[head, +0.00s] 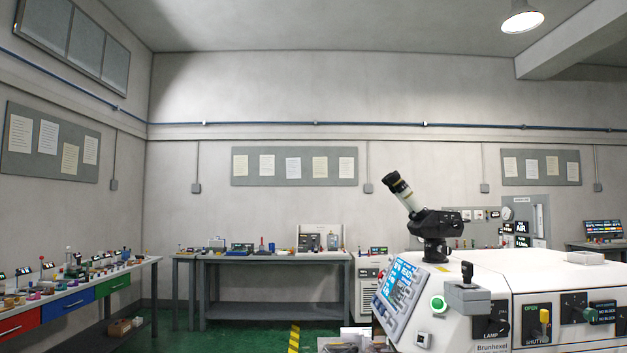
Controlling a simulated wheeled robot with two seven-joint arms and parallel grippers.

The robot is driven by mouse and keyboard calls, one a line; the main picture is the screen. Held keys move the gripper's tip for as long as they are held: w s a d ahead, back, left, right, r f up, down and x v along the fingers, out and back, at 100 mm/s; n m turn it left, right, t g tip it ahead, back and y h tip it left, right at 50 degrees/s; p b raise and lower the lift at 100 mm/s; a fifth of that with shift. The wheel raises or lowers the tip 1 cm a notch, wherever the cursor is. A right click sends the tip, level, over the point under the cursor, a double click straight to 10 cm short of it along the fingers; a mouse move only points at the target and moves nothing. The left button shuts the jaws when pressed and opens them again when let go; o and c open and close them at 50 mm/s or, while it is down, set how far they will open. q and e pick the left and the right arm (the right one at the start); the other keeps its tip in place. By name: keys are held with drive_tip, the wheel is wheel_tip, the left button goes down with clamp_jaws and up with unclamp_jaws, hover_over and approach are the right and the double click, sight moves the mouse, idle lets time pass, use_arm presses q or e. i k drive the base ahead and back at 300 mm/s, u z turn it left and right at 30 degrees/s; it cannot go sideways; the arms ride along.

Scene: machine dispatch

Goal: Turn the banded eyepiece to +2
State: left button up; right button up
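A microscope head (436,222) in black stands on top of the white machine at the right. An eyepiece tube (404,193) slants up and left from it, pale along its length with a dark end and dark bands. Any scale marks or numbers on it are too small to read, so I cannot tell its setting. I cannot make out a second eyepiece separately. Neither of my grippers shows in the head view.
The white machine (480,262) fills the lower right, with a screen (398,287), a green button (438,304), a joystick (467,285) and several knobs on its front. A grey workbench (275,258) stands at the back. A bench with coloured drawers (70,302) stands at the left.

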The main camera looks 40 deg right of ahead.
sight(394, 178)
drive_tip(key=u, duration=1.05)
drive_tip(key=i, duration=0.8)
drive_tip(key=z, duration=2.5)
